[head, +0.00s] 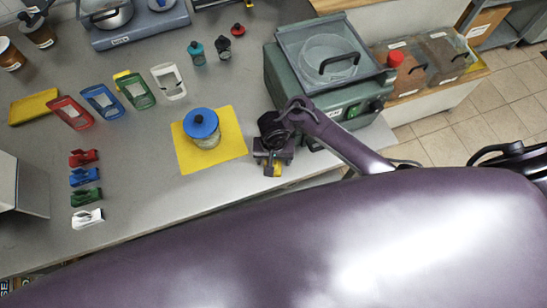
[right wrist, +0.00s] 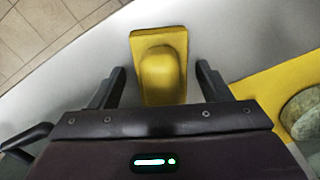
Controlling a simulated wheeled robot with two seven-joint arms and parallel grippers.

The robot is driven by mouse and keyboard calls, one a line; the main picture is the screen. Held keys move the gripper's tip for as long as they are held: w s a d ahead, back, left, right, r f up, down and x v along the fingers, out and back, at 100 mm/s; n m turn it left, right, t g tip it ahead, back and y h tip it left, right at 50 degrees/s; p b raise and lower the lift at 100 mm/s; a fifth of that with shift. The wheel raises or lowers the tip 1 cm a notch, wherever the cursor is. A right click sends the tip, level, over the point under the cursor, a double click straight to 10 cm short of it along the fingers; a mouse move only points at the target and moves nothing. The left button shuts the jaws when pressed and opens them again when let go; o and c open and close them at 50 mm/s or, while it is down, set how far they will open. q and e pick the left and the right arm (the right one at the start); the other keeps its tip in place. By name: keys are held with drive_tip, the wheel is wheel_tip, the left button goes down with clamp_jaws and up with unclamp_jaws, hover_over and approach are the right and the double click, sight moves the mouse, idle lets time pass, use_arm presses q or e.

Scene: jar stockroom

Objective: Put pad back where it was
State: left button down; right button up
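A yellow block with a rounded raised middle (right wrist: 160,68) lies on the grey bench near its front edge; I cannot tell whether it is the pad. In the head view only a small yellow part (head: 277,170) shows beneath my right gripper (head: 273,160). In the right wrist view my right gripper (right wrist: 162,75) is open, one finger on each side of the block, with gaps showing. A flat yellow mat (head: 228,158) lies to the left of the gripper, under a jar with a blue lid (head: 201,124). My left gripper is not in view.
A green machine with a clear lid (head: 330,65) stands right of the gripper. Red, blue, green and white clips (head: 86,187) line the bench's left part. Coloured frames (head: 102,101) and a yellow tray (head: 35,106) lie behind them. Bench between clips and mat is clear.

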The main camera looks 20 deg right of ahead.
drive_tip(key=shift+r, duration=0.1)
drive_tip(key=shift+r, duration=0.3)
wheel_tip(320, 180, up, 5)
drive_tip(key=p, duration=0.5)
drive_tip(key=shift+f+p, duration=0.1)
drive_tip(key=shift+p, duration=0.2)
drive_tip(key=r, duration=0.5)
drive_tip(key=shift+w+a+r, duration=0.1)
drive_tip(key=shift+a+r, duration=0.05)
drive_tip(key=shift+a, duration=0.2)
drive_tip(key=shift+d+r, duration=0.1)
drive_tip(key=shift+r, duration=0.4)
drive_tip(key=shift+d+r, duration=0.2)
drive_tip(key=shift+r, duration=0.1)
drive_tip(key=shift+s+f, duration=0.1)
drive_tip(key=shift+s, duration=0.1)
